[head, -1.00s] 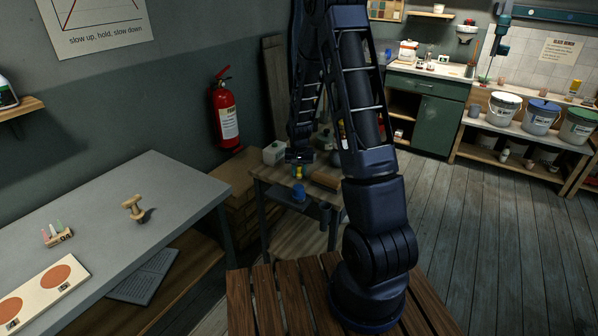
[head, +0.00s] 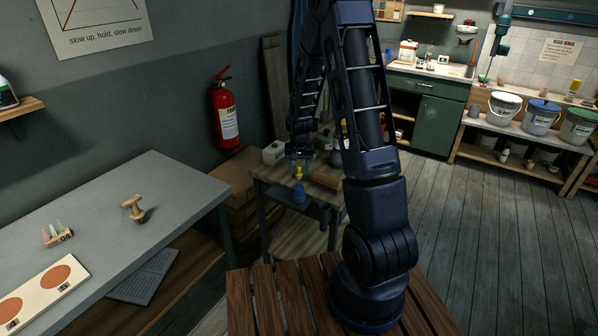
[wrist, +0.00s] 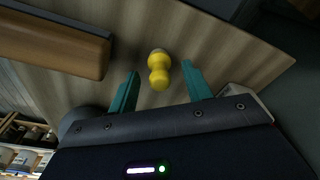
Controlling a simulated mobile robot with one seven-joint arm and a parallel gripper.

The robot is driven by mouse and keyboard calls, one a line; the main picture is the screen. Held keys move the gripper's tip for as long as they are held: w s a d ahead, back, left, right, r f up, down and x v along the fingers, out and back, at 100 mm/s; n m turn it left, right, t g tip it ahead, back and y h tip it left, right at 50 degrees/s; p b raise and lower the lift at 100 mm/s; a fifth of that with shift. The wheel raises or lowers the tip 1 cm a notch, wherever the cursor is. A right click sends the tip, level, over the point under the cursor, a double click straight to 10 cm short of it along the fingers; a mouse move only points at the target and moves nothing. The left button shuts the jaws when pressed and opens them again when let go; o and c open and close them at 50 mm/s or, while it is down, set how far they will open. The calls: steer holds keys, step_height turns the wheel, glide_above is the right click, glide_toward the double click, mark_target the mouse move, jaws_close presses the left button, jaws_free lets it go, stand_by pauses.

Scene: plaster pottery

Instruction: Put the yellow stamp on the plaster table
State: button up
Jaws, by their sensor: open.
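The yellow stamp (head: 299,173) stands on a small wooden-topped table (head: 262,178) beyond my arm's base. In the wrist view the yellow stamp (wrist: 159,72) has a round knob and a narrow waist, and lies between the two teal fingers. My gripper (wrist: 160,69) is open, with a gap between the stamp and each finger. In the head view my gripper (head: 300,164) is small and just above the stamp, so contact cannot be told there. A grey-topped table (head: 95,225) is at the left; I cannot tell whether it is the plaster table.
A brown block (wrist: 55,42) lies beside the stamp. A blue object (head: 298,193) sits on the small table's lower front part. A wooden stamp-like tool (head: 133,208) and a board with two orange discs (head: 38,292) lie on the grey table, which has bare room.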

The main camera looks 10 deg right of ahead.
mark_target(299, 176)
steer(key=s+d+r+t, duration=0.1)
steer(key=s+r, duration=0.4)
steer(key=r, duration=0.4)
steer(key=s+d+r+n, duration=0.1)
steer(key=s+r, duration=0.4)
steer(key=r, duration=0.3)
steer(key=s+d+r+t, duration=0.1)
steer(key=s+r, duration=0.3)
steer(key=r, duration=0.5)
steer(key=s+d+r, duration=0.1)
steer(key=s+r, duration=0.2)
steer(key=s, duration=0.6)
steer(key=s+r+n+t, duration=0.1)
steer(key=s+r, duration=0.2)
steer(key=s, duration=0.6)
steer(key=shift+s+d+r+n, duration=0.2)
steer(key=shift+d+n, duration=0.1)
steer(key=shift+d, duration=0.1)
